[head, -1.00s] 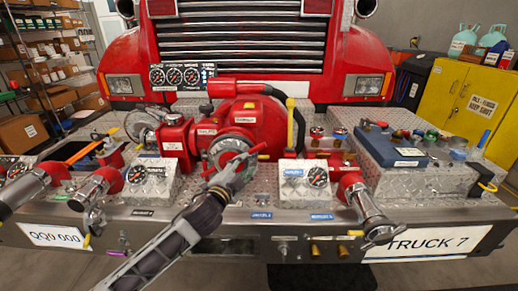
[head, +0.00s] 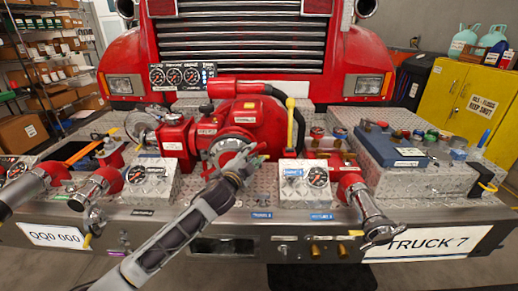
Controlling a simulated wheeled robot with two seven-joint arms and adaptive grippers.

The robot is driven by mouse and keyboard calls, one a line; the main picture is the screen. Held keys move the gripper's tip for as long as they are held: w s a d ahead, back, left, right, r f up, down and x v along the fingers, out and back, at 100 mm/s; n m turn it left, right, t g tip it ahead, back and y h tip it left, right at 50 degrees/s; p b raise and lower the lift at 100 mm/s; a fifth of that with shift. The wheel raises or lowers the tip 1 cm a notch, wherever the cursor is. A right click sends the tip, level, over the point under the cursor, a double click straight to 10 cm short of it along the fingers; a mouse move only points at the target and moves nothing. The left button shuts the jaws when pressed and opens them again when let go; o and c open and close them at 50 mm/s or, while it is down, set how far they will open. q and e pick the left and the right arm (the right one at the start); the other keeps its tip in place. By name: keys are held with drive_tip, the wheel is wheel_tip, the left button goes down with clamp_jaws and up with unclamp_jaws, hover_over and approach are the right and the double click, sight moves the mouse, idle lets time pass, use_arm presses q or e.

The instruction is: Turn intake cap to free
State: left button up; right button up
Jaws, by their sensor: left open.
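The red pump (head: 262,122) sits in the middle of the truck's front bumper. The intake cap (head: 228,144), a silver ring with a red centre, is on the pump's front face. My left gripper (head: 252,162) comes up from the lower left and is in front of the cap's lower right part. It is open with nothing seen between its fingers. The gripper hides part of the cap and its red handle bar. I cannot tell whether the fingers touch the cap. My right gripper is not in view.
A gauge block (head: 304,186) stands right of the gripper, and another (head: 150,182) to the left. Chrome outlets (head: 366,212) stick out at both sides. A blue case (head: 390,146) lies at the right. The diamond-plate bumper top (head: 258,200) is clear below the gripper.

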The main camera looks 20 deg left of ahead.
sight(258, 149)
use_arm(q)
drive_tip(key=shift+w+d, duration=0.15)
drive_tip(key=shift+w, duration=1.4)
drive_tip(key=shift+w+d, duration=0.15)
drive_tip(key=shift+w, duration=1.35)
drive_tip(key=shift+c, duration=0.5)
clamp_jaws()
